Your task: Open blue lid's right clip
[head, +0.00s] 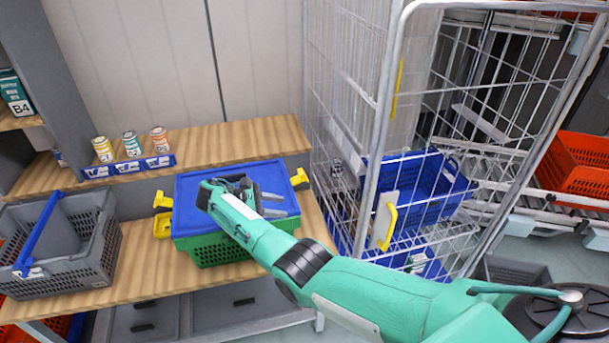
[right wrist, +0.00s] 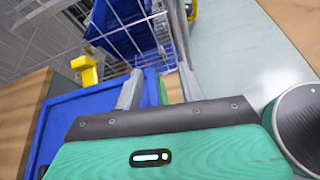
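The blue lid (head: 198,186) lies on a green crate (head: 205,252) on the wooden bench. Its yellow right clip (head: 299,179) sticks outward at the lid's right end; in the right wrist view the yellow clip (right wrist: 86,70) is left of my fingers. Yellow clips (head: 162,201) also show at the left end. My right gripper (head: 287,204) is over the lid's right front part, fingers pointing right, apart and empty, nearer the front than the right clip. In the right wrist view my open fingers (right wrist: 160,75) reach past the lid's edge. My left gripper is out of view.
A grey basket (head: 65,270) with a blue handle stands left on the bench. Small cans (head: 130,143) stand on the shelf behind. A wire cage (head: 372,130) holding a blue basket (head: 415,195) stands close to the right of the crate.

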